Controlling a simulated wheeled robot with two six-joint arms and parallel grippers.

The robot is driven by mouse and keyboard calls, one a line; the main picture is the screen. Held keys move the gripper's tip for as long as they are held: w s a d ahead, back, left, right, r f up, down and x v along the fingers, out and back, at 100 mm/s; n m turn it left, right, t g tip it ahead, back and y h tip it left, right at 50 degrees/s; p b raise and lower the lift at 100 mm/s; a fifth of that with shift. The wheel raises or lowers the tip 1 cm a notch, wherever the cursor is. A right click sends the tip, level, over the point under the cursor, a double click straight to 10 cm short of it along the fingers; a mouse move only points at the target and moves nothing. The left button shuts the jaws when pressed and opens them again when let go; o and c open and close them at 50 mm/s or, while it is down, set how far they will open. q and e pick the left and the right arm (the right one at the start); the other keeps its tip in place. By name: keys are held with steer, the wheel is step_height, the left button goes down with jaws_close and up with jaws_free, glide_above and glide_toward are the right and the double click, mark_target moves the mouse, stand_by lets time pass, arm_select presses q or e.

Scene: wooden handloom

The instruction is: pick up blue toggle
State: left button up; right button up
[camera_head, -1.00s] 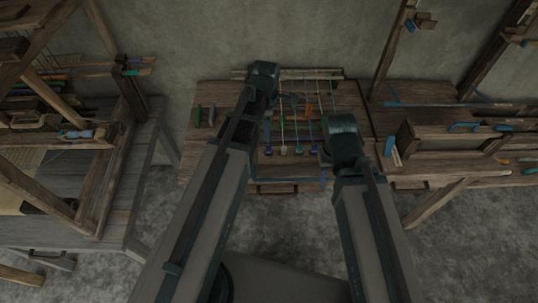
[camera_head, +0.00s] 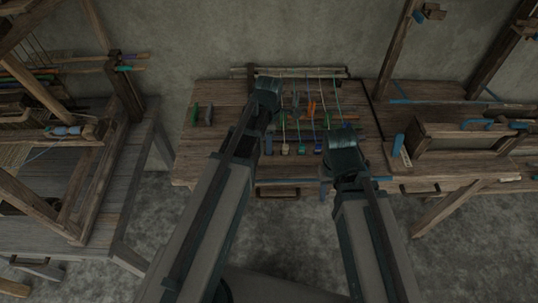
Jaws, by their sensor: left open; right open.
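Several small coloured toggles hang on cords in a row near the front edge of the wooden table. A blue toggle (camera_head: 318,147) is at the right of the row, just left of my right gripper. Another blue piece (camera_head: 268,146) is at the left end, next to my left forearm. My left gripper (camera_head: 266,92) is over the back part of the table, above the cords. My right gripper (camera_head: 343,152) is over the front edge. Both are open, though their fingers are mostly hidden from above. Neither visibly holds anything.
A beige toggle (camera_head: 285,149) and a green toggle (camera_head: 301,148) sit between the blue ones. An orange piece (camera_head: 311,109) lies further back. Wooden loom frames (camera_head: 90,170) stand at the left. A wooden box (camera_head: 460,140) sits at the right.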

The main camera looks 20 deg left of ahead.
arm_select(q)
step_height(320, 180, down, 3)
steer(key=shift+r+b, duration=0.2)
steer(key=shift+b, duration=0.6)
arm_select(e)
step_height(320, 180, down, 2)
steer(key=shift+f, duration=0.2)
arm_select(q)
steer(key=shift+r, duration=0.1)
jaws_close()
